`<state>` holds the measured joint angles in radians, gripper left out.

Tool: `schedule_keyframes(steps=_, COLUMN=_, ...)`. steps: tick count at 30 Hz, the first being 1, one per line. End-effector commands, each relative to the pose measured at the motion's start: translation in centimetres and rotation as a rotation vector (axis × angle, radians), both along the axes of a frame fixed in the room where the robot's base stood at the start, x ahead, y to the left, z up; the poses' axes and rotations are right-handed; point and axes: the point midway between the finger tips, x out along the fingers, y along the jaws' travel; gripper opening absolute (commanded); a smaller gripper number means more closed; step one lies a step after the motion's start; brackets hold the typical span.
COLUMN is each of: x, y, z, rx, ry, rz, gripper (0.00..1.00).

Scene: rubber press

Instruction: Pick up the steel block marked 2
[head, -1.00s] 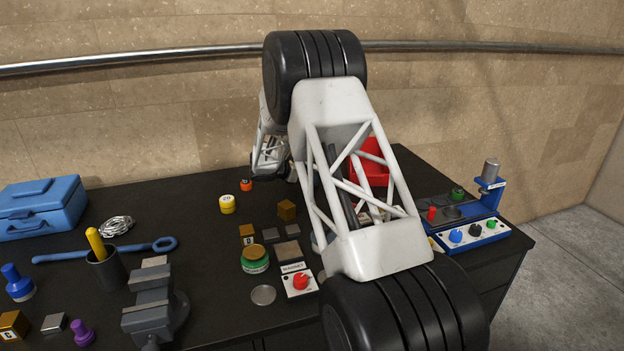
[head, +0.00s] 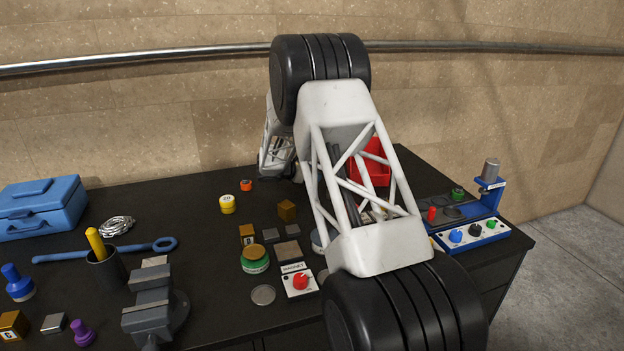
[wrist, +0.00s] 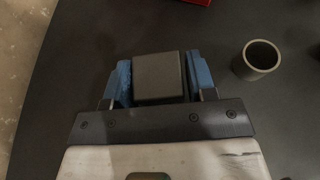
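In the wrist view a dark grey square-topped block (wrist: 159,76) lies between the two blue fingers of my gripper (wrist: 160,80). One finger is on its left side and one on its right, with little or no gap. I cannot tell whether they press on it. No number shows on its visible face, so I cannot confirm that it is the block marked 2. In the head view my gripper is hidden behind my arm. Two small grey blocks lie mid-bench there, a left one (head: 270,236) and a right one (head: 292,231), with no readable marks.
A grey round cup (wrist: 258,60) stands right of the fingers in the wrist view. A red bin (head: 372,165) is partly behind my arm. A vise (head: 153,305) is at front left.

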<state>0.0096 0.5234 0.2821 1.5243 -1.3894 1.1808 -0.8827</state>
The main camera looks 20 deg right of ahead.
Motion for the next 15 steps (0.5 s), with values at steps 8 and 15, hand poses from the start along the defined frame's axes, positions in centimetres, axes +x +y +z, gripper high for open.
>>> schedule_keyframes(steps=8, x=0.0, y=0.0, z=0.0, rx=0.0, ry=0.0, rz=0.0, gripper=0.08)
schedule_keyframes(steps=15, x=0.04, y=0.0, z=0.17, rx=-0.001, ry=-0.002, rz=0.0, gripper=0.0)
